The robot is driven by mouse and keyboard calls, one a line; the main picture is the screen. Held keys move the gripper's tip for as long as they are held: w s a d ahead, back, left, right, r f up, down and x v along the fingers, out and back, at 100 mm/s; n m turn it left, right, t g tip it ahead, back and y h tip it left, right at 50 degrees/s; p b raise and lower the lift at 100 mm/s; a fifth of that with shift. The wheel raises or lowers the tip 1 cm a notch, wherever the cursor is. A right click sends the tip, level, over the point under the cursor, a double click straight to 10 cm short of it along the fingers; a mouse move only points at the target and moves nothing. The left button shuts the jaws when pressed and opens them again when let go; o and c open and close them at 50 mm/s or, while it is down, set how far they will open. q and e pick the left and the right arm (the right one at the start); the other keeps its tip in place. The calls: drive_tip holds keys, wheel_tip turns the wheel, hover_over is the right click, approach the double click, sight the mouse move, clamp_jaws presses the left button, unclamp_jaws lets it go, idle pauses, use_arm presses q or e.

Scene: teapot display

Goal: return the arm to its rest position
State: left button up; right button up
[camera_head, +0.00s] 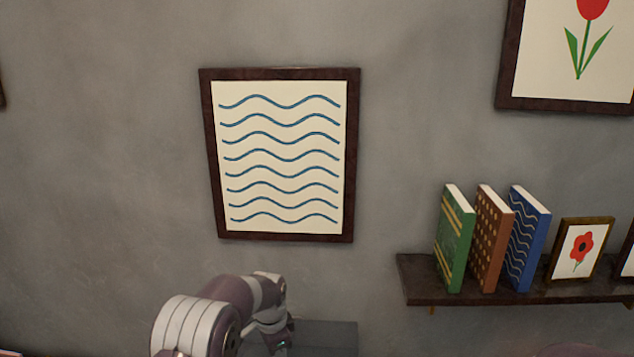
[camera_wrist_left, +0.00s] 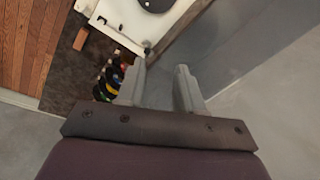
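My left arm (camera_head: 215,315) rises into the bottom of the head view, left of centre, in front of the grey wall. Its gripper does not show there. In the left wrist view my left gripper (camera_wrist_left: 160,83) has its two grey fingers apart, with nothing held between them. My right gripper shows in neither view.
A wall shelf (camera_head: 415,282) at the right holds three books (camera_head: 488,240) and a small flower picture (camera_head: 578,250). A framed wave picture (camera_head: 280,160) hangs above my arm. The wrist view shows a white surface (camera_wrist_left: 122,22), colourful round items (camera_wrist_left: 108,82) and wooden boards (camera_wrist_left: 30,40).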

use_arm(q)
drive_tip(key=s+a+f+n+b, duration=0.3)
drive_tip(key=s+b, duration=0.3)
drive_tip(key=s, duration=0.4)
drive_tip(key=s+a+f+n+b, duration=0.3)
drive_tip(key=s+f+n+b, duration=0.2)
drive_tip(key=s, duration=0.5)
drive_tip(key=s+a+f+n+b, duration=0.3)
drive_tip(key=s+f+b, duration=0.3)
drive_tip(key=s+b, duration=0.3)
drive_tip(key=shift+s+f+n, duration=0.25)
drive_tip(key=shift+s+n, duration=0.45)
drive_tip(key=shift+s, duration=0.05)
drive_tip(key=shift+s, duration=0.1)
